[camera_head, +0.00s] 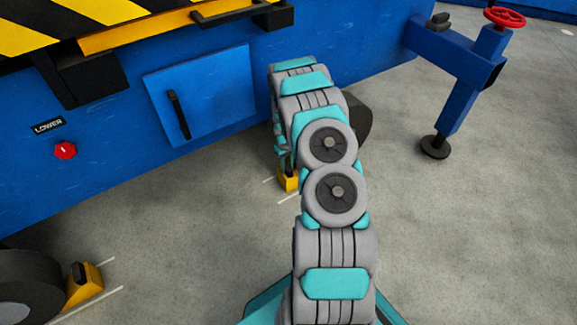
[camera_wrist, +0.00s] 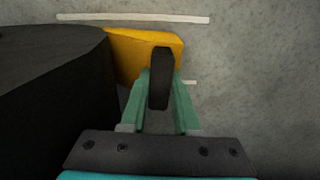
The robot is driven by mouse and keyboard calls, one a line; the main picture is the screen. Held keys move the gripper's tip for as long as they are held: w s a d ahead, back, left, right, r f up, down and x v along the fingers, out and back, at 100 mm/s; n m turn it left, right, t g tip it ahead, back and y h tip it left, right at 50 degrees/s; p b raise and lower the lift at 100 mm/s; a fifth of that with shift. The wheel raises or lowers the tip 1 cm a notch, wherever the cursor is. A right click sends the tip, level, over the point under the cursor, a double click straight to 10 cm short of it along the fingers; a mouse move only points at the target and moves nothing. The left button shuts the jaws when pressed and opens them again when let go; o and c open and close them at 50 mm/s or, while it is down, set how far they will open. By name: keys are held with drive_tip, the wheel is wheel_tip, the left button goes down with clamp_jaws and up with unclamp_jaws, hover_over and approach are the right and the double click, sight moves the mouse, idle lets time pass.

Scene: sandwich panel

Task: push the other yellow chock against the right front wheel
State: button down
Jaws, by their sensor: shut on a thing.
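A yellow chock (camera_wrist: 123,50) with an upright black handle (camera_wrist: 160,65) stands on the floor in the wrist view. Part of this chock shows beside my arm in the head view (camera_head: 288,181). My gripper (camera_wrist: 161,84) is shut on the handle, one green finger on each side. The dark right front wheel (camera_wrist: 50,85) fills the left of the wrist view, and some of it shows behind my arm in the head view (camera_head: 358,116). The chock's left side meets the wheel's outline; I cannot tell whether they touch. My arm hides the gripper in the head view.
Another yellow chock (camera_head: 86,285) is beside the wheel (camera_head: 28,292) at lower left. The blue machine body (camera_head: 120,150) with a door (camera_head: 203,97) rises close behind my arm. A blue outrigger leg (camera_head: 465,90) with a red handwheel (camera_head: 504,17) stands at right. Floor at lower right is clear.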

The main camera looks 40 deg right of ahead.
drive_tip(key=shift+w+d, duration=0.1)
drive_tip(key=shift+d, duration=0.3)
drive_tip(key=c, duration=0.9)
unclamp_jaws()
drive_tip(key=shift+d, duration=0.1)
drive_tip(key=o, duration=0.3)
drive_tip(key=shift+w+r, duration=0.1)
drive_tip(key=shift+r, duration=0.1)
drive_tip(key=shift+o, duration=0.2)
wheel_tip(320, 180, up, 7)
drive_tip(key=shift+f, duration=0.2)
drive_tip(key=shift+a+r, duration=0.2)
drive_tip(key=shift+r, duration=0.3)
drive_tip(key=shift+s+a, duration=0.1)
drive_tip(key=shift+s, duration=0.1)
drive_tip(key=shift+a+f, duration=0.1)
